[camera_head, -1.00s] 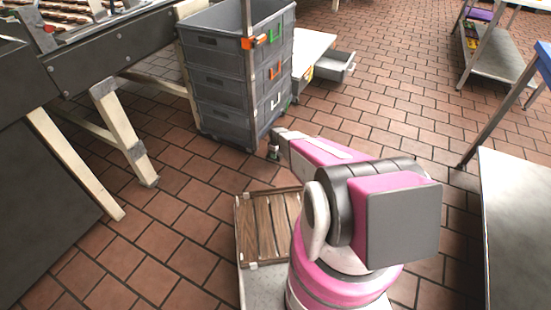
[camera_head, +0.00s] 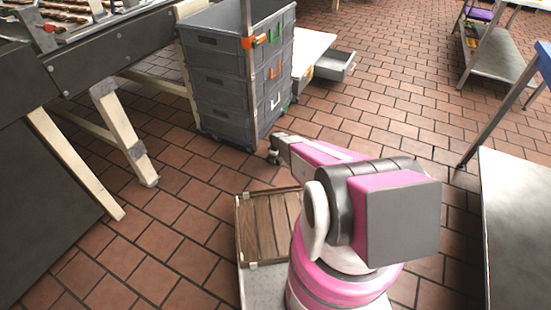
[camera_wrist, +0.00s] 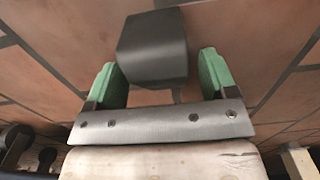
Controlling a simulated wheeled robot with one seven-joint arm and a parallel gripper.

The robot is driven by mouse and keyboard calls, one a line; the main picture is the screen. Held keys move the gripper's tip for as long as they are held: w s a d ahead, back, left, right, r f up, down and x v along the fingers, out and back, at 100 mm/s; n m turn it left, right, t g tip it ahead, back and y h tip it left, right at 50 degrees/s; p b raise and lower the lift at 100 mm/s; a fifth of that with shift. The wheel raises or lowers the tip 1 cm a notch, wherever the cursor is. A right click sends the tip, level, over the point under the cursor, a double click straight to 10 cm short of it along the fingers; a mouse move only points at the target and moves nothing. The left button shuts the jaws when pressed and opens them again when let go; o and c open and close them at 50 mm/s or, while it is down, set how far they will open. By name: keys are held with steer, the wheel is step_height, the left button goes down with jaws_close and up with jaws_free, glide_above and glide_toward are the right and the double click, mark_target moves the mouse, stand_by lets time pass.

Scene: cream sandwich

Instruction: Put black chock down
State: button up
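The black chock (camera_wrist: 153,47) is a dark block with a smooth face in the wrist view, low over or on the tiled floor; I cannot tell which. My gripper (camera_wrist: 158,60) has two green fingers, one on each side of the chock. The fingers stand wide apart. A gap shows between the chock and the right finger, and the left finger lies close to its edge. In the head view my gripper (camera_head: 273,157) is low near the floor, in front of the grey crate stack (camera_head: 222,90). The chock cannot be made out there.
A dark machine with pale legs (camera_head: 122,130) stands at left. A grey tray (camera_head: 335,66) lies behind the crates. A metal table (camera_head: 515,220) is at right. Brown tiled floor (camera_head: 400,125) is clear in the middle.

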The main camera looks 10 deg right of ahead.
step_height(320, 180, up, 12)
steer(key=s+r+m, duration=1)
steer(key=s+r, duration=2.7)
steer(key=r, duration=0.3)
steer(key=shift+s+m, duration=0.15)
steer(key=shift+m, duration=0.25)
